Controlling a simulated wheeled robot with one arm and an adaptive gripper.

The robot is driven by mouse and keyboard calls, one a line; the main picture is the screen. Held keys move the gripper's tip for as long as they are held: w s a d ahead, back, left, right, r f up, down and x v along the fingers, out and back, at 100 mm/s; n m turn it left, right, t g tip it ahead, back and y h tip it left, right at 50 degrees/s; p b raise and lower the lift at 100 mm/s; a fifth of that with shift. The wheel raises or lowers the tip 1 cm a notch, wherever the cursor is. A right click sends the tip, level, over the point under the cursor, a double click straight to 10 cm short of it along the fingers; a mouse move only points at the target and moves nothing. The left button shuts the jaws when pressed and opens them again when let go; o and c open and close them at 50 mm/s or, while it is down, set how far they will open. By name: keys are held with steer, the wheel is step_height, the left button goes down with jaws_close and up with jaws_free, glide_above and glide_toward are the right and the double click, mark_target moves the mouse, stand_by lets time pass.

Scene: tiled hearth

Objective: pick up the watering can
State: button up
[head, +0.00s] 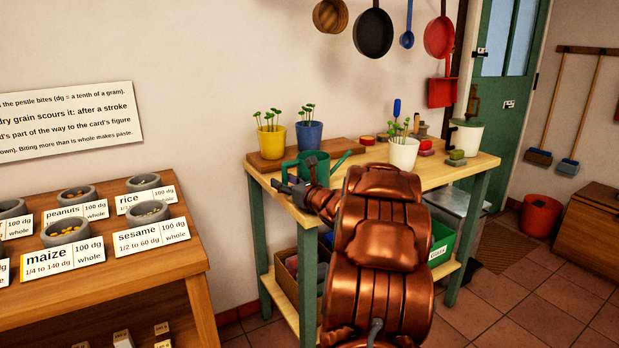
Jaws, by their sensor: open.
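The green watering can (314,166) stands on the wooden potting table (461,165), near its left front edge. Its spout points to the right and up. My gripper (285,183) is at the table's left front edge, in front of and left of the can. It is open and looks empty. My copper-coloured arm fills the lower middle of the view and hides the front of the table. My wrist covers the lower part of the can, so I cannot tell whether the gripper touches it.
A yellow pot (271,141) and a blue pot (308,134) with seedlings stand behind the can. A white pot (403,153) stands to its right. Small blocks lie further right. A wooden stand (180,262) with labelled grain bowls is at the left.

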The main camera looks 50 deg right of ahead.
jaws_close()
stand_by(0.7)
